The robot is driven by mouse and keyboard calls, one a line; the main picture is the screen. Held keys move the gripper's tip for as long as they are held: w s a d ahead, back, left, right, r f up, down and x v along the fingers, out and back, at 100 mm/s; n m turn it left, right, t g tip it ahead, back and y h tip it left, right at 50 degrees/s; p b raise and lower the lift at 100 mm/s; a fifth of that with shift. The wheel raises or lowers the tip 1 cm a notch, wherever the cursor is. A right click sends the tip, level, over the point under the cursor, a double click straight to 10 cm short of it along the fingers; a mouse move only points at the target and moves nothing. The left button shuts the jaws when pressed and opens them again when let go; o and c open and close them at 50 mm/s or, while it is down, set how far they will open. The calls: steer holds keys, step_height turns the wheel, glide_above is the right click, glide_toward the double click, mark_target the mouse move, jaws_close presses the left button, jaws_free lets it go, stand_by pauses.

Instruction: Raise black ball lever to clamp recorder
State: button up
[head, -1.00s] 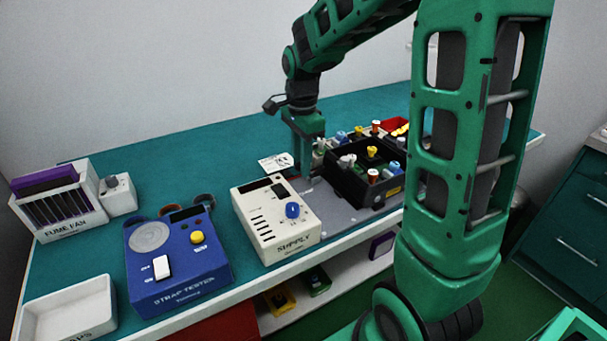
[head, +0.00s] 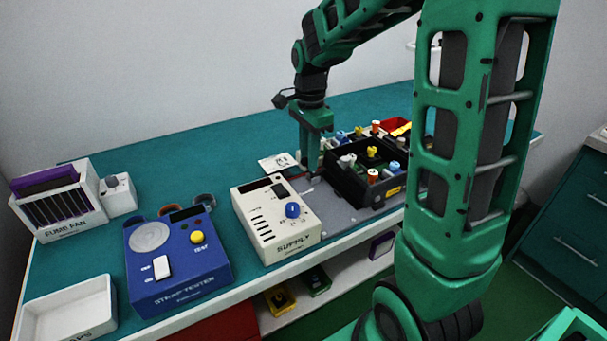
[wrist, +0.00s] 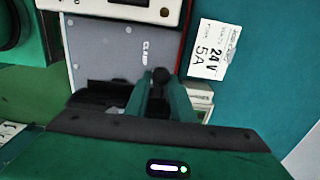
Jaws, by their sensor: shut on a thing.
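The black ball of the lever (wrist: 160,75) shows in the wrist view between the two green fingertips. In the head view my gripper (head: 309,168) is low over the back of the same grey plate (head: 342,208), left of the black tray. The ball is not clear there, and the lever's arm is hidden by the fingers. I cannot pick out the recorder for sure; a pale object (wrist: 201,95) is partly hidden behind the right finger.
The cream supply box (head: 270,235) stands in front left of my gripper. The black divided tray (head: 345,185) with coloured parts is close on the right. A white 24 V card (head: 278,163) lies behind. The blue strap tester (head: 175,270) stands farther left; the teal bench behind is clear.

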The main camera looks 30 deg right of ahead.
mark_target(315, 175)
steer(key=shift+w+d+r, duration=0.1)
steer(key=shift+w+d, duration=0.1)
steer(key=shift+d, duration=0.9)
jaws_close()
steer(key=shift+c, duration=0.2)
jaws_free()
steer(key=o, duration=0.8)
steer(key=shift+s, duration=0.1)
step_height(315, 175, up, 9)
steer(key=shift+f, duration=0.1)
